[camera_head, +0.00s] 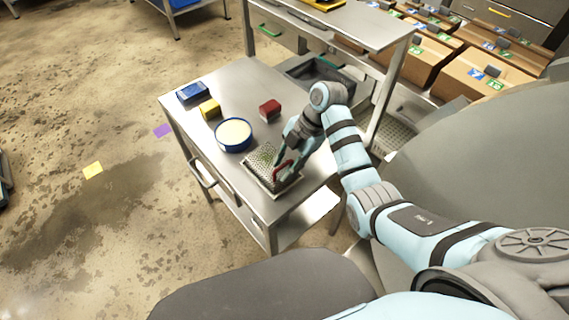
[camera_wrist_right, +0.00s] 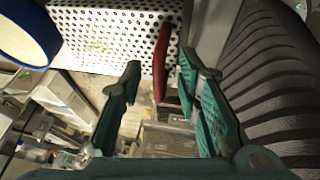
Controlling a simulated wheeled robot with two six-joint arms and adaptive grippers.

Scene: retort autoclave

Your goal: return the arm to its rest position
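My right arm reaches over the steel cart, and its right gripper (camera_head: 284,165) is beside a perforated metal basket (camera_head: 262,178) with a red handle (camera_head: 281,172). In the right wrist view the gripper (camera_wrist_right: 157,75) is open. Its two green fingers stand apart, one on each side of the red handle (camera_wrist_right: 161,62), with gaps visible between them and the handle. The basket (camera_wrist_right: 105,28) shows at the top of that view. My left gripper is not in view.
On the cart top (camera_head: 232,88) are a round blue-rimmed container (camera_head: 234,134), a red block (camera_head: 270,109), a yellow block (camera_head: 210,109) and a blue box (camera_head: 193,93). A raised shelf (camera_head: 350,22) stands behind. Cardboard boxes (camera_head: 490,75) are at upper right. The floor at left is mostly clear.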

